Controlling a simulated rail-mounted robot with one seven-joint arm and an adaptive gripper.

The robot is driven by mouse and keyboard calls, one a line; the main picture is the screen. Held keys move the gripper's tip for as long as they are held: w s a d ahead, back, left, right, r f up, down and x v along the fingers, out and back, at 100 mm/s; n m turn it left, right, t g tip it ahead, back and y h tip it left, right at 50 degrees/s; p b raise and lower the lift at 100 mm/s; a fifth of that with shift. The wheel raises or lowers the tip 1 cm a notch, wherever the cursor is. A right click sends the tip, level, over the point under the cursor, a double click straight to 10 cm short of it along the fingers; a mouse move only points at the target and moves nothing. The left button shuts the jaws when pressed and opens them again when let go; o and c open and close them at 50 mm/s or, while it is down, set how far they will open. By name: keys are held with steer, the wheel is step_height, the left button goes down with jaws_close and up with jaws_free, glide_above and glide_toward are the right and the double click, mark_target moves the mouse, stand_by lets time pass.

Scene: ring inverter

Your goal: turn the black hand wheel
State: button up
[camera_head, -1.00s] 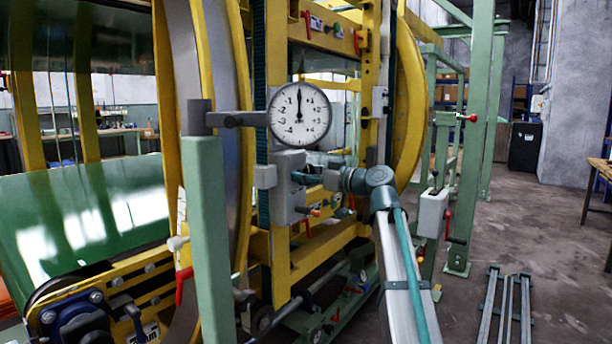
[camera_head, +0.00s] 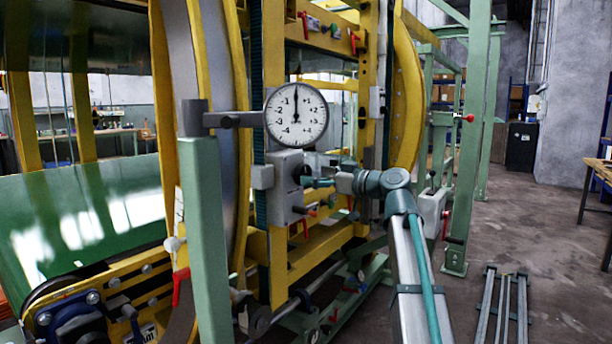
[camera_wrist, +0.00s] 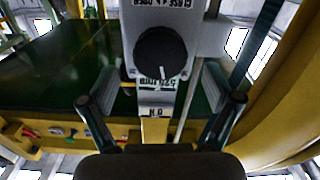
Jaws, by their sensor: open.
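The black hand wheel (camera_wrist: 160,55) is a round dark knob with a white mark at its lower rim. It sits on a grey housing with white labels in the wrist view. In the head view, the grey control box (camera_head: 285,190) stands below a round dial, and the wheel shows only as a small dark shape on its right side. My gripper (camera_wrist: 160,90) is open and empty, its two fingers spread wide on either side below the wheel. They look apart from it. In the head view, my gripper (camera_head: 318,182) is just right of the box.
A white dial (camera_head: 296,115) on a grey arm hangs above the box, its needle pointing up. A green post (camera_head: 207,240) stands left of it. Yellow ring frames surround the box. Red-handled levers are nearby.

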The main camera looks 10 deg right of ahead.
steer(key=v, duration=0.7)
steer(key=shift+s+d, duration=0.25)
